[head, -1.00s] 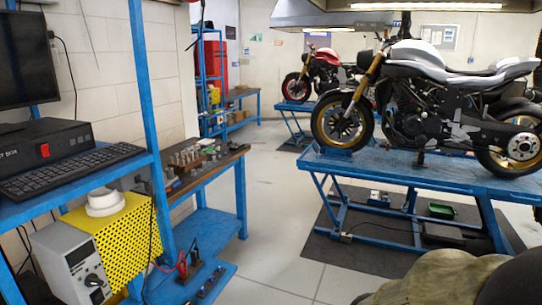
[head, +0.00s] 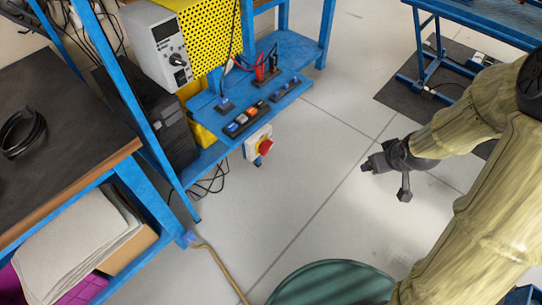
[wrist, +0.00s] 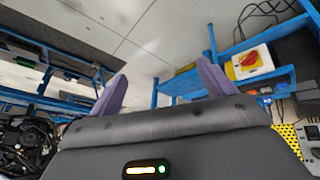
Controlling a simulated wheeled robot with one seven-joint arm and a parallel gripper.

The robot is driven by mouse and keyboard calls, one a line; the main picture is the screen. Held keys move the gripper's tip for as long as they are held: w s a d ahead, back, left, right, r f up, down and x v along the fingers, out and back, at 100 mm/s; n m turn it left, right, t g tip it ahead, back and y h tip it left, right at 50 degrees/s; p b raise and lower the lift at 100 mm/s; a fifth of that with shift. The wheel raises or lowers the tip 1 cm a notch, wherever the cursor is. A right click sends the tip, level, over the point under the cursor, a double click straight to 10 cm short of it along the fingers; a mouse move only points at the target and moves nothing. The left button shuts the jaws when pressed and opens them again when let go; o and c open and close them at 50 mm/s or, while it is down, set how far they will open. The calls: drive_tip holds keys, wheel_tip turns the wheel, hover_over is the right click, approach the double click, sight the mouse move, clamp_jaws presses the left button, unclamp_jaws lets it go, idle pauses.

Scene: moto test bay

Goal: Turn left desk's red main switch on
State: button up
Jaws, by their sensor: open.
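The red main switch (head: 265,146) is a red rotary knob on a yellow plate. It sits on a white box (head: 251,149) fixed at the front edge of the blue desk's low shelf (head: 215,150). The wrist view also shows the red knob (wrist: 249,60), at the upper right. Whether the knob stands at on or off cannot be told. My gripper (head: 367,167) is to the right of the switch in the head view, well apart from it. In the wrist view my gripper (wrist: 160,84) has its two purple fingers spread, with nothing between them.
A grey power supply (head: 160,45) and a yellow perforated box (head: 205,35) stand above the low shelf. Black cables hang below. Open floor (head: 330,200) lies between my gripper and the desk.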

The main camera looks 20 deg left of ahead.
sight(266, 147)
drive_tip(key=w+a+f+n+t+y+b, duration=0.1)
drive_tip(key=w+a+f+n+y+b, duration=0.25)
drive_tip(key=f, duration=0.35)
drive_tip(key=w+a+f+n+y+b, duration=0.25)
drive_tip(key=a+f+b, duration=0.2)
drive_tip(key=f, duration=0.35)
drive_tip(key=s+a+f+n+y+b, duration=0.1)
drive_tip(key=a+f+n+y+b, duration=0.5)
drive_tip(key=a+f+y+b, duration=0.3)
drive_tip(key=shift+a+f+y, duration=0.3)
drive_tip(key=shift+a, duration=0.7)
drive_tip(key=shift+s, duration=0.1)
drive_tip(key=b+x, duration=0.1)
drive_tip(key=x, duration=1.6)
drive_tip(key=shift+a+b, duration=0.2)
drive_tip(key=shift+b, duration=0.2)
drive_tip(key=c, duration=1)
